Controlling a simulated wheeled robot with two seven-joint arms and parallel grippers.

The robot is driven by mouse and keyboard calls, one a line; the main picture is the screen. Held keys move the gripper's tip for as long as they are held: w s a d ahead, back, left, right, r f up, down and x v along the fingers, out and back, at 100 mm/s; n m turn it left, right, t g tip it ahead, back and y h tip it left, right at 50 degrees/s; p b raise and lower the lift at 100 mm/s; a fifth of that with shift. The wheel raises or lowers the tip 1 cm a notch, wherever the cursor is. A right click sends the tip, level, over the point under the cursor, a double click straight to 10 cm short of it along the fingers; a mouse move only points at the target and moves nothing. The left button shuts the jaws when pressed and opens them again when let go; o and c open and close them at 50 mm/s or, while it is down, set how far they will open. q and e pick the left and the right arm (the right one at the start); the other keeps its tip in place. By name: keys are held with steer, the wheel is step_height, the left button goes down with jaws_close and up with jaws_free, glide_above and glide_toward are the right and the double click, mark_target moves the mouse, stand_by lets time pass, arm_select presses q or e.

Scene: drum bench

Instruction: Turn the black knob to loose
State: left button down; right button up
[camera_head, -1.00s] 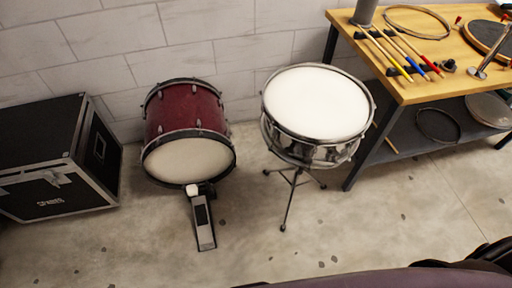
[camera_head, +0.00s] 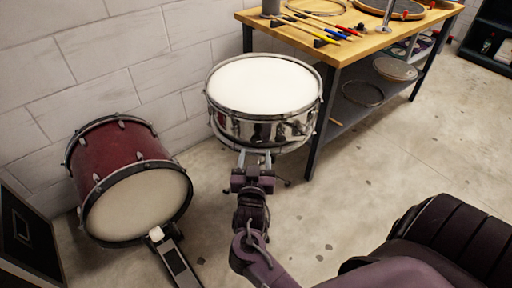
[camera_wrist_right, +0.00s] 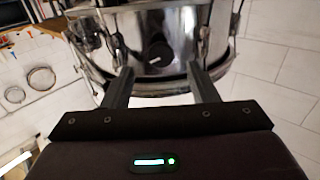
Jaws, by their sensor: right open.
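The black knob (camera_wrist_right: 155,58) is a small round dial with a white line on the shiny chrome shell of the snare drum (camera_wrist_right: 180,28). In the wrist view it lies between and just beyond the tips of my right gripper (camera_wrist_right: 159,72), which is open and empty. The knob does not show touching either finger. In the head view the snare drum (camera_head: 264,86) stands with its white head up. My right gripper (camera_head: 256,158) is at the near side of its shell there. Which dark fitting on the shell is the knob cannot be told in the head view. My left gripper is not in view.
A red bass drum (camera_head: 126,160) with a pedal (camera_head: 176,262) stands to the left. A wooden workbench (camera_head: 345,48) with sticks and a lower shelf stands behind and right of the snare. A black case (camera_head: 22,235) is at the left edge. Floor at right is partly clear.

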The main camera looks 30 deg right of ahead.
mark_target(256, 142)
steer(key=x, duration=0.5)
steer(key=shift+w+d, duration=0.1)
steer(key=shift+w, duration=0.05)
steer(key=c, duration=0.9)
